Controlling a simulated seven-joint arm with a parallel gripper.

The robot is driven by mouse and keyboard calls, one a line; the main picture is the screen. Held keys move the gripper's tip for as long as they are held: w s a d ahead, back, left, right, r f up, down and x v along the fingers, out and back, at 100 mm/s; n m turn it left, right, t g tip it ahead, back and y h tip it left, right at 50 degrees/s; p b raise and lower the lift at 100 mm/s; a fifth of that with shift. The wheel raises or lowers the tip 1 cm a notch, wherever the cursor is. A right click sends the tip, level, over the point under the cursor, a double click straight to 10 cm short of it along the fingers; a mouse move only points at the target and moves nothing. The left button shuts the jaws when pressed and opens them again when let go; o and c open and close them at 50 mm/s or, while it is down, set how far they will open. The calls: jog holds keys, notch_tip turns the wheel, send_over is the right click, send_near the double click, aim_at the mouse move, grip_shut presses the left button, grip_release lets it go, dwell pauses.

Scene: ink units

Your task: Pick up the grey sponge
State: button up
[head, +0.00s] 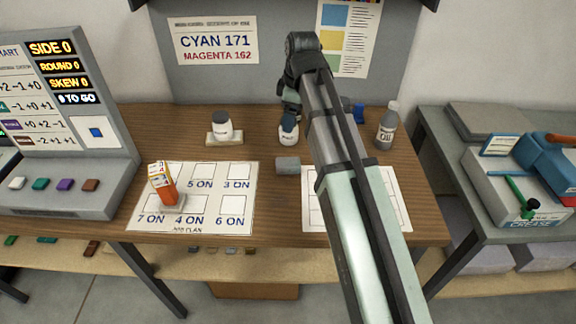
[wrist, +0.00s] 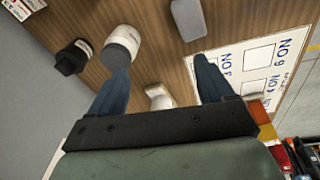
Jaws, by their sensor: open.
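The grey sponge (head: 287,165) is a small rounded block lying flat on the wooden table, between the two white sheets in the head view. It also shows in the wrist view (wrist: 188,18), at the top edge, beyond my fingertips. My gripper (wrist: 162,75) is open with its blue fingers apart, and nothing is held. In the head view my gripper (head: 289,117) points down behind the sponge, close to a white bottle (head: 288,133); my arm hides part of it. The sponge is apart from the fingers.
A white bottle with a dark cap (head: 222,127) stands on a pale pad. An oil bottle (head: 387,127) stands at the right. A grey console (head: 70,180) is at the left.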

aim_at(281, 161)
jog(key=s+a+f+n+g+h, duration=0.1)
jog(key=s+a+n+g, duration=0.1)
jog(key=s+a+n, duration=0.15)
jog(key=shift+m, duration=0.25)
jog(key=shift+s+d+f, duration=0.1)
jog(key=shift+f, duration=2.2)
jog(key=shift+s+d+f, duration=0.1)
jog(key=shift+s+f, duration=0.05)
jog(key=shift+f, duration=2.2)
jog(key=shift+s+d+f, duration=0.1)
jog(key=shift+f, duration=2.2)
jog(key=shift+c, duration=0.3)
jog(key=c, duration=1)
jog(key=shift+r, duration=0.15)
